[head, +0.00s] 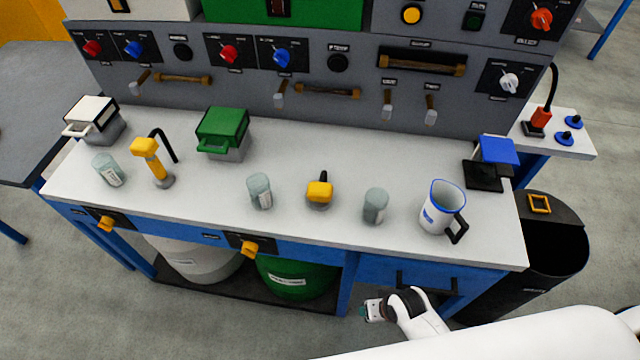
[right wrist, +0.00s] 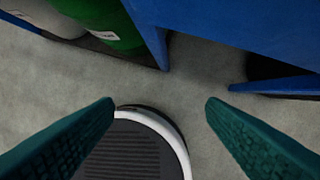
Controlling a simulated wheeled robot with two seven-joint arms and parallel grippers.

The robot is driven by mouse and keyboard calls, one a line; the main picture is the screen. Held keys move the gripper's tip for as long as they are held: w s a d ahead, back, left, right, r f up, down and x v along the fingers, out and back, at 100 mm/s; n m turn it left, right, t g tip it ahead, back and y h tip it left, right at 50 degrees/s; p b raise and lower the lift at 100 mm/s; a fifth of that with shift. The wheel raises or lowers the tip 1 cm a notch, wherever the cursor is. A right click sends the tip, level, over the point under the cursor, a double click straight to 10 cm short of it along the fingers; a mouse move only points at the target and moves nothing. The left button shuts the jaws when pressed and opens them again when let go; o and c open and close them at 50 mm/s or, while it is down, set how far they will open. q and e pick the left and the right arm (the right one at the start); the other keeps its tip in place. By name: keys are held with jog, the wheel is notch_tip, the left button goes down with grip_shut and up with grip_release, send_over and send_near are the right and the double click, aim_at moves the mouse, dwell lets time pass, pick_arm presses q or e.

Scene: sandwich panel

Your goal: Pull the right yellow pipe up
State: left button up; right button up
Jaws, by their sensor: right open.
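The right yellow pipe (head: 319,191) stands low on the white counter (head: 285,150), near its middle, between two glass jars. The left yellow pipe (head: 148,150) stands taller on the counter's left side, with a black curved hose behind it. My right gripper (head: 368,311) is in front of the bench, below the counter edge and apart from both pipes. In the right wrist view its green fingers (right wrist: 160,130) are spread wide with nothing between them but floor and part of my base. My left gripper is out of view.
Jars (head: 260,191) and (head: 375,206) flank the right pipe, and a white-blue pitcher (head: 438,208) stands further right. Yellow knobs (head: 249,248) project from the bench front. A green bin (head: 292,277) sits underneath. A black bin (head: 545,255) stands at right.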

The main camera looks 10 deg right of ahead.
notch_tip(320, 180, up, 8)
jog(key=w+a, duration=0.1)
jog(key=w, duration=0.1)
notch_tip(320, 180, up, 22)
jog(key=m+y+p, duration=0.1)
jog(key=m+y, duration=0.6)
jog(key=m, duration=1.4)
send_over(323, 188)
jog(key=s+d, duration=0.3)
jog(key=d, duration=0.4)
jog(key=x, duration=1.1)
jog(key=shift+w+a+f, duration=0.1)
jog(key=shift+w+a, duration=0.2)
jog(key=shift+w, duration=0.1)
jog(key=shift+c, duration=0.5)
